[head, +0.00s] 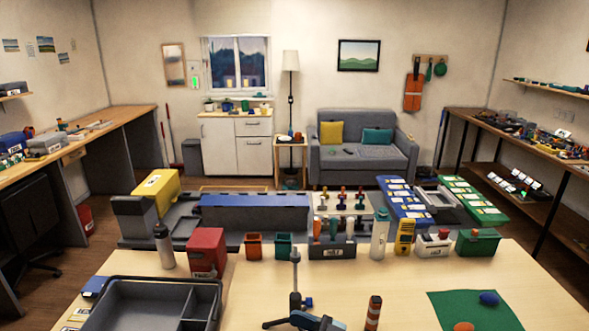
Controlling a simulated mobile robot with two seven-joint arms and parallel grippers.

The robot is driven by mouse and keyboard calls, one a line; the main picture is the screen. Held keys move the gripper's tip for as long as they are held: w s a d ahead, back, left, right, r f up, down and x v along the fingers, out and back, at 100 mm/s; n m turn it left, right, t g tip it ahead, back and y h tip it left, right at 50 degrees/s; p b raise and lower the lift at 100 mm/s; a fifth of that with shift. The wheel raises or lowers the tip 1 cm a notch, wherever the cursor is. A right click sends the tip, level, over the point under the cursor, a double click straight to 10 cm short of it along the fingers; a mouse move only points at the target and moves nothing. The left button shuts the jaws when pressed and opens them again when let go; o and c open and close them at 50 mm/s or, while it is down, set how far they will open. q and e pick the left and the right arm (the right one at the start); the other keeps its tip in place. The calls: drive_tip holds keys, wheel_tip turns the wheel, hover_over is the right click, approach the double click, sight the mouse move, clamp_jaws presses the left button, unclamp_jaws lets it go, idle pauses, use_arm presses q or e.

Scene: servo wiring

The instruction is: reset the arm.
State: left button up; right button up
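A small grey and blue jointed device (295,298) stands on the near table, at the bottom middle of the head view. It has an upright grey post, a blue part at its foot and dark pieces spreading at its base. A blue and grey piece (318,321) lies at its foot and is cut off by the bottom edge. I cannot tell whether this device is the arm of the task. Neither of my grippers is in view.
A grey divided tray (150,286) is at the near left. A red box (207,250), cups and bottles line the table's back edge. A brown striped cylinder (373,313) stands right of the device. A green mat (455,303) holds a blue lump and an orange one.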

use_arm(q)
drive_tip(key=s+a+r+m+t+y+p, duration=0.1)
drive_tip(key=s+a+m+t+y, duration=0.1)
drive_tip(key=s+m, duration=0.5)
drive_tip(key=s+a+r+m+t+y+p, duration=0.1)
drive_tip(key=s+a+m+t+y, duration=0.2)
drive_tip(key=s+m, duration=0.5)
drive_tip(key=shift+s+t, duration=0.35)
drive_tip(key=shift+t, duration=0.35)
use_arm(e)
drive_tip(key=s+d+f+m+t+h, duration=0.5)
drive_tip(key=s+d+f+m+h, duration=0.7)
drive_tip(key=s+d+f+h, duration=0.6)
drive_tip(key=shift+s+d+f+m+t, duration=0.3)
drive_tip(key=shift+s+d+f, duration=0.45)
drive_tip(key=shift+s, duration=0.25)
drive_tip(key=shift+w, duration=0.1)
